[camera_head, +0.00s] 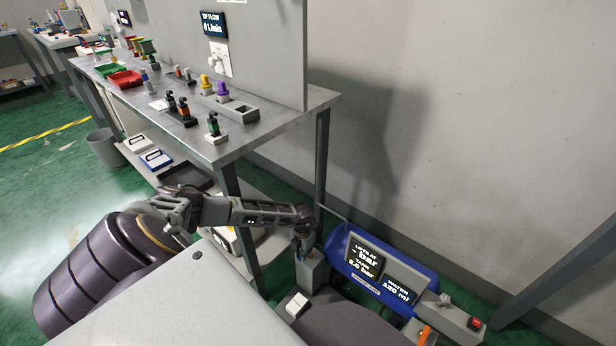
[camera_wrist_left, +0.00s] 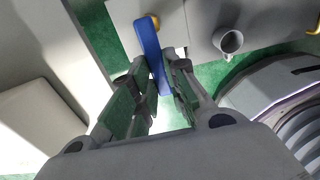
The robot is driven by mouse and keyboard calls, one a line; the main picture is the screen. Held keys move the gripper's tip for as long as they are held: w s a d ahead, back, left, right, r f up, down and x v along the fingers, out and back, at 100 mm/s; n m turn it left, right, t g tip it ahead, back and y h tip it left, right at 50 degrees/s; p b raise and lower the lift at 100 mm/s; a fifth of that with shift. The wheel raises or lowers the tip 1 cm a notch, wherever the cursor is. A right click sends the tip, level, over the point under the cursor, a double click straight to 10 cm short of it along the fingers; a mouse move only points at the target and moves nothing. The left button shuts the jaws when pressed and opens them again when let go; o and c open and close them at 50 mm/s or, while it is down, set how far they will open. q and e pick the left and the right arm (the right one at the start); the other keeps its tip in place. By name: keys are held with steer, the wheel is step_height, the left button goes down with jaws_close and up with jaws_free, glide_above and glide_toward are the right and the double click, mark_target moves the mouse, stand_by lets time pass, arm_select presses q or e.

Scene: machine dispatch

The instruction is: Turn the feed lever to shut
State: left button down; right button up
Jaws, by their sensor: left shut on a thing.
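A blue bar-shaped lever (camera_wrist_left: 149,40) shows in the left wrist view between the two fingers, with a round yellow part beside its far end. I take it for the feed lever; no label shows on it. My left gripper (camera_wrist_left: 160,70) is shut on its near part. In the head view my left gripper (camera_head: 304,238) points down at a grey post (camera_head: 312,272) beside the blue-framed machine (camera_head: 341,243). There the fingers mostly hide the lever, and its angle cannot be read. My right gripper is not in view.
The machine has lit screens (camera_head: 365,261), a red button (camera_head: 474,323) and an orange handle (camera_head: 425,335). A wall closes the right side.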

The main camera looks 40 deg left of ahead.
arm_select(q)
steer(key=shift+a, duration=0.1)
stand_by(0.3)
steer(key=c, duration=1.4)
jaws_free()
